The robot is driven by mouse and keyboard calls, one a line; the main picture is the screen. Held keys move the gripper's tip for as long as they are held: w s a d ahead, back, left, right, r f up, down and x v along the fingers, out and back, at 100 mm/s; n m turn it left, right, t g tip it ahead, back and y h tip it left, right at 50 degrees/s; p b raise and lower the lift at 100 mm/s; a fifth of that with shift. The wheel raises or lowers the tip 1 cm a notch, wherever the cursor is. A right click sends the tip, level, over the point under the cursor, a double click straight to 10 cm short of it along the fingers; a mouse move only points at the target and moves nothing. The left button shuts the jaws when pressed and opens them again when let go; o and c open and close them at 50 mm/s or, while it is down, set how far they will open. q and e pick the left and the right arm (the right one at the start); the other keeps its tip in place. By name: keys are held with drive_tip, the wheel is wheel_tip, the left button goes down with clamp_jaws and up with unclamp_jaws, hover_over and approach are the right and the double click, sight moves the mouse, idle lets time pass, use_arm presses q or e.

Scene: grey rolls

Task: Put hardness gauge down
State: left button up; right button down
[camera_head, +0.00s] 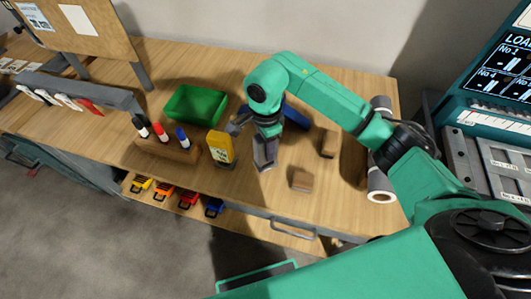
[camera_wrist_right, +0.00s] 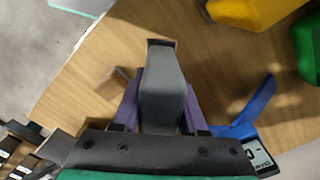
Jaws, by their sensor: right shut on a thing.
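My right gripper (camera_head: 264,148) is shut on a grey, block-like thing that I take to be the hardness gauge (camera_head: 265,158). It points down over the wooden table (camera_head: 340,205), just right of a yellow labelled item (camera_head: 220,147). In the right wrist view the gauge (camera_wrist_right: 163,85) sits between the two purple fingers of the gripper (camera_wrist_right: 160,105). I cannot tell whether its lower end touches the table. My left gripper is not in view.
A green bin (camera_head: 196,105) and a wooden holder with markers (camera_head: 165,150) stand to the left. A blue item (camera_head: 295,117) lies behind the gripper. Bare table surrounds the blocks.

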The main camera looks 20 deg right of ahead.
sight(265, 157)
drive_tip(key=f, duration=0.2)
drive_tip(key=f+p, duration=0.1)
drive_tip(key=shift+s+a+f, duration=0.15)
drive_tip(key=shift+s+f, duration=0.1)
drive_tip(key=shift+f, duration=0.15)
drive_tip(key=shift+w+f, duration=0.15)
drive_tip(key=shift+f, duration=0.05)
drive_tip(key=shift+c, duration=2.2)
unclamp_jaws()
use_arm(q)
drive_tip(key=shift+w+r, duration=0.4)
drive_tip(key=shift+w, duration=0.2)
